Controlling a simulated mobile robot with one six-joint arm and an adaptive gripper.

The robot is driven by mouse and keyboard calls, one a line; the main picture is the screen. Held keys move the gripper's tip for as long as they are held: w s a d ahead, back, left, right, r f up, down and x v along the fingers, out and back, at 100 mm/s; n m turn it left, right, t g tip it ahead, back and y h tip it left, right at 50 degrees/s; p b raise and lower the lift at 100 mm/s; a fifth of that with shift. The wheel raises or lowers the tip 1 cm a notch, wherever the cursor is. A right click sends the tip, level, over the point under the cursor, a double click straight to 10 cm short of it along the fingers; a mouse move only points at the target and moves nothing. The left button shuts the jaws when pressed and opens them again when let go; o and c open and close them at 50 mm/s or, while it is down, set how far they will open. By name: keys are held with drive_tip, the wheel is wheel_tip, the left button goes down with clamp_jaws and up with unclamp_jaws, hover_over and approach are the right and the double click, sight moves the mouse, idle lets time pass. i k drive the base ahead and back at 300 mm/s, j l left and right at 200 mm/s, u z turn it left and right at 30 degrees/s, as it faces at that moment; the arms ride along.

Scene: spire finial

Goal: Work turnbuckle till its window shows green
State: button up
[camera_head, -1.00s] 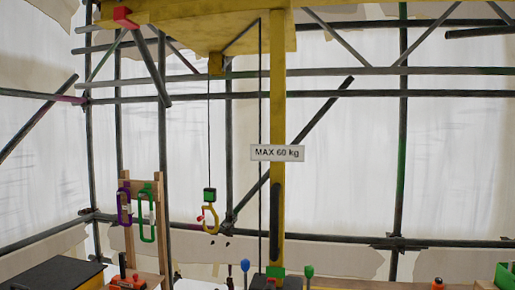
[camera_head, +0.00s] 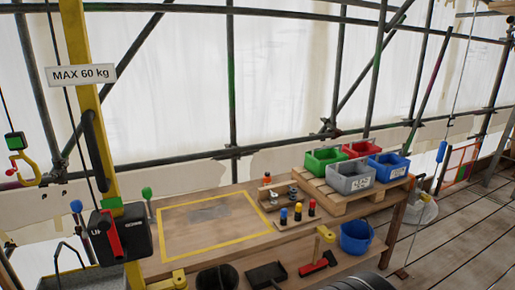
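A thin cable runs down the right side, with a small blue fitting (camera_head: 441,152) on it. This may be the turnbuckle, but it is too small and far off to be sure. No window or its colour can be made out on it. Below it, the cable runs toward a pale rounded object (camera_head: 422,208) on the plank floor. My gripper is not in view.
A workbench (camera_head: 180,263) with a yellow-outlined area fills the middle. A pallet (camera_head: 345,207) carries red, green, grey and blue bins. A yellow hoist post (camera_head: 92,130) with a red-levered black box (camera_head: 118,236) stands left. The plank floor (camera_head: 445,250) at right is mostly clear.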

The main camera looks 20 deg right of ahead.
sight(443, 146)
drive_tip(key=l+z, duration=0.2)
drive_tip(key=l, duration=3.15)
drive_tip(key=l+z, duration=0.1)
drive_tip(key=l, duration=0.65)
drive_tip(key=i+l, duration=0.15)
drive_tip(key=l, duration=0.55)
drive_tip(key=l+z, duration=0.1)
drive_tip(key=l, duration=0.65)
drive_tip(key=i+l, duration=0.15)
drive_tip(key=l, duration=0.6)
drive_tip(key=i+l+u, duration=0.15)
drive_tip(key=i+l, duration=0.35)
drive_tip(key=i+l+u, duration=0.15)
drive_tip(key=i+l, duration=0.4)
drive_tip(key=i+l+u, duration=0.15)
drive_tip(key=i+l, duration=0.4)
drive_tip(key=i+l+u, duration=0.15)
drive_tip(key=i+l, duration=0.3)
drive_tip(key=l, duration=0.25)
